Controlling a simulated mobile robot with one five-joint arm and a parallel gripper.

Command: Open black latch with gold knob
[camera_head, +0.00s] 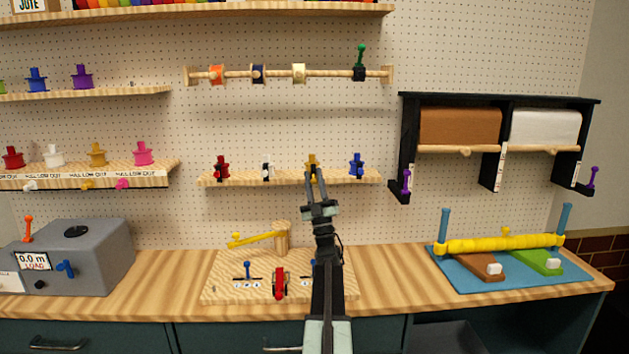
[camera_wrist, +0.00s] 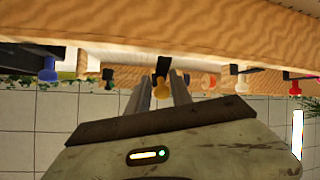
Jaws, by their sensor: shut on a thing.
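In the wrist view a black latch (camera_wrist: 162,66) hangs under a wooden edge, with a round gold knob (camera_wrist: 161,90) at its lower end. My gripper (camera_wrist: 161,82) has one finger on each side of the gold knob and is shut on it. In the head view my gripper (camera_head: 313,174) reaches up to the small wall shelf (camera_head: 235,179), at a gold piece (camera_head: 311,160) on it. My fingers cover part of that piece, and the black latch cannot be made out there.
In the head view a red piece (camera_head: 221,167), a black-and-white piece (camera_head: 267,170) and a blue piece (camera_head: 357,165) stand along the same shelf. Below are a wooden board (camera_head: 225,290) with a yellow lever and a grey machine (camera_head: 85,262). Paper rolls (camera_head: 460,126) hang at right.

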